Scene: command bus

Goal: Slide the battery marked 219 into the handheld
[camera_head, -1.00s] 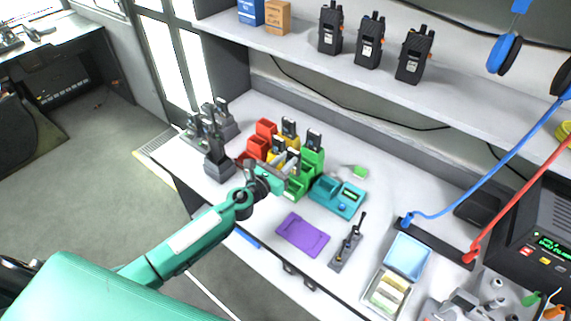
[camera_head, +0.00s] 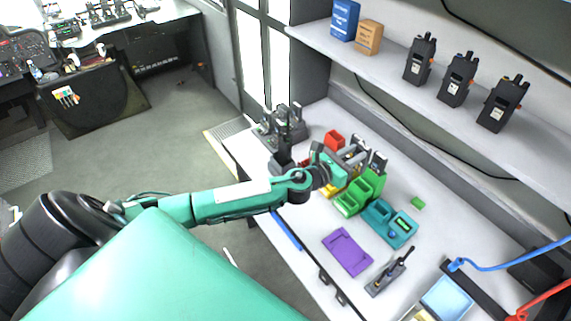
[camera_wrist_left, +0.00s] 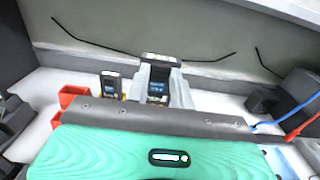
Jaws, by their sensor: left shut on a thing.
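My left gripper (camera_head: 356,151) is over the row of coloured bins, and its grey fingers show in the left wrist view (camera_wrist_left: 158,82). It is shut on a dark battery (camera_wrist_left: 156,88) with a blue label, held upright between the fingers. I cannot read the number on it. Another dark battery (camera_head: 378,162) stands in the green bin (camera_head: 352,206), and one more battery (camera_wrist_left: 110,84) stands left of the fingers in the wrist view. A dark handheld (camera_head: 389,273) with an antenna lies in a holder near the front edge of the bench. My right gripper is not in view.
A red bin (camera_head: 334,139) stands behind my gripper. Several radios stand in dark chargers (camera_head: 283,130) at left. The shelf (camera_head: 395,66) overhangs the back.

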